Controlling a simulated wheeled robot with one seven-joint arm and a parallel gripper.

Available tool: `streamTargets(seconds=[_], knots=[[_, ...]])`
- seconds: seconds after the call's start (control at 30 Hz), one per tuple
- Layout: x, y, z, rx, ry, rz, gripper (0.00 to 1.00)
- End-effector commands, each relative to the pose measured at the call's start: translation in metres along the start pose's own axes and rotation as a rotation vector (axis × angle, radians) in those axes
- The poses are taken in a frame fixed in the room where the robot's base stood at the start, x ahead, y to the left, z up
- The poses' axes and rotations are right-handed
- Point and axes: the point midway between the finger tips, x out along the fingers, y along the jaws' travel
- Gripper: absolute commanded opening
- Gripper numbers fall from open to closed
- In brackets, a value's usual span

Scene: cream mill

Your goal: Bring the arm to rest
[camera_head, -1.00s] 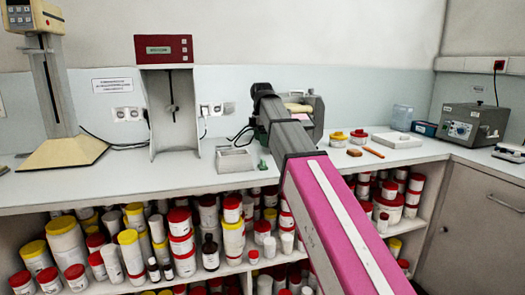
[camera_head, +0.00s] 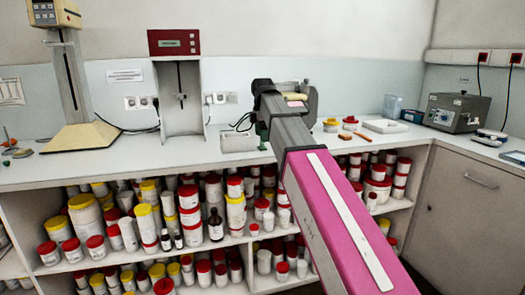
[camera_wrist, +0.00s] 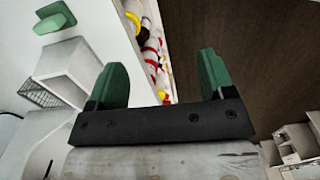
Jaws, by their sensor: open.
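My gripper (camera_wrist: 162,80) shows in the wrist view with its two green fingers wide apart and nothing between them. Beyond the fingers lie the counter edge, the shelf of jars and the dark floor. In the head view my magenta and grey arm reaches forward over the counter (camera_head: 140,152). The gripper end is mostly hidden behind the arm there.
A grey wire-fronted box (camera_head: 237,142) stands left of the arm, with a red-topped instrument (camera_head: 174,43) behind it. A white tray (camera_head: 385,126) and a grey device (camera_head: 453,112) are at right. Jars (camera_head: 235,211) fill the shelves below. The counter's front left is clear.

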Motion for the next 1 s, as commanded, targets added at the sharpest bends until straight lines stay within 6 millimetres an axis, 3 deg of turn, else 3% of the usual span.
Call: streamTargets(seconds=[0.27, 0.47, 0.77, 1.0], knots=[[0.036, -0.005, 0.012, 0.108, 0.0, -0.001, 0.75], [0.075, -0.011, 0.025, 0.233, 0.0, -0.001, 0.75], [0.176, -0.037, 0.059, 0.569, 0.0, -0.002, 0.75], [0.259, -0.072, 0.086, 0.879, -0.001, -0.002, 0.75]])
